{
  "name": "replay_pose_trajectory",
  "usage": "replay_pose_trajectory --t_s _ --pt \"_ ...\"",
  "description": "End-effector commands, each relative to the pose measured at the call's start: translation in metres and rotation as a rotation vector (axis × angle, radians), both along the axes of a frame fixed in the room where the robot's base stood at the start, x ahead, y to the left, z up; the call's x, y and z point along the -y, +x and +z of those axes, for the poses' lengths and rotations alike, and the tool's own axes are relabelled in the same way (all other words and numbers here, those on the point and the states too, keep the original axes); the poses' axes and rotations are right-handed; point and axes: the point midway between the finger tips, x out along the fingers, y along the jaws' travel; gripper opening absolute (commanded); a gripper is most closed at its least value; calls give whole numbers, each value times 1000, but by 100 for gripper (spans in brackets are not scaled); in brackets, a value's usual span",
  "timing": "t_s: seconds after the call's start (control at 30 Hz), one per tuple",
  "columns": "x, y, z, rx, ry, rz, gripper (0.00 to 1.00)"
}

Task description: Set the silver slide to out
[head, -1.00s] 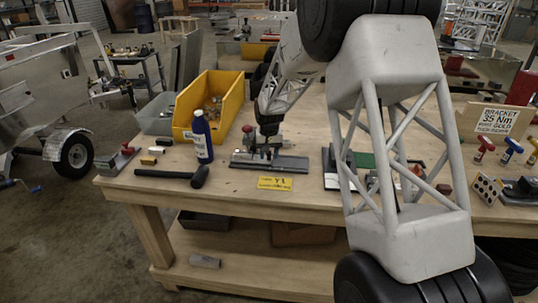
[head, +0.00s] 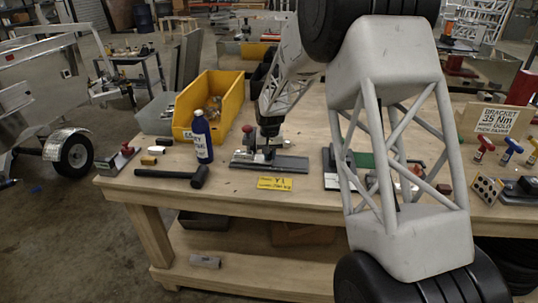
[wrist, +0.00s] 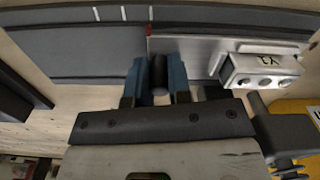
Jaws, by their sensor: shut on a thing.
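The silver slide (wrist: 205,58) is a flat metal plate lying along a dark grey rail (wrist: 75,38) in the wrist view. A small red mark shows at the slide's left end, and thin white lines cross the rail. My gripper (wrist: 159,78) has its blue fingers closed on a dark round knob (wrist: 159,68) near the slide's left end. In the head view, my gripper (head: 267,148) is lowered over the fixture (head: 290,163) on the bench. The fingertips and slide are too small to make out clearly there.
A silver block (wrist: 262,72) with round studs sits right of my fingers. A yellow label (head: 274,184) lies in front.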

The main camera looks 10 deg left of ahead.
Motion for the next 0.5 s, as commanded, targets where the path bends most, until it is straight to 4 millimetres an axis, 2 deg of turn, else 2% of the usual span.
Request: replay_pose_trajectory --t_s 0.17,0.5 --pt "22 1 1 1 0 -3 0" --pt "85 1 1 1 0 -3 0"
